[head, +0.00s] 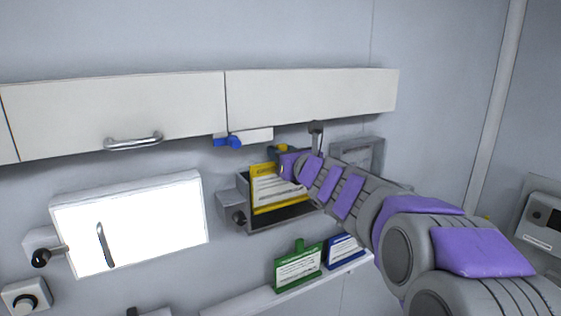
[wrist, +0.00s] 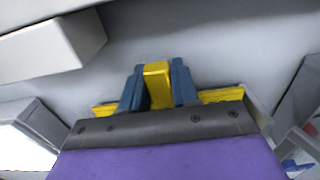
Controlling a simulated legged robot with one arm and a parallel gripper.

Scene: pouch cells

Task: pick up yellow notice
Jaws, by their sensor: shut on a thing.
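The yellow notice (head: 264,205) is a yellow-framed card with a white printed face. In the head view it stands in front of, or partly in, a grey wall holder (head: 233,203); I cannot tell how deep it sits. My gripper (head: 284,165) is at its top edge. In the wrist view my gripper (wrist: 158,86) has its two blue-grey fingers shut on the yellow tab (wrist: 157,84) of the notice. The notice's yellow top edge (wrist: 222,95) shows on both sides of the fingers. The rest is hidden behind my gripper.
White cabinets (head: 310,95) run above. A green notice (head: 298,267) and a blue notice (head: 344,249) stand on a white ledge (head: 270,302) below. A bright white panel with a handle (head: 130,222) is at the left. A grey frame (head: 362,153) is behind my arm.

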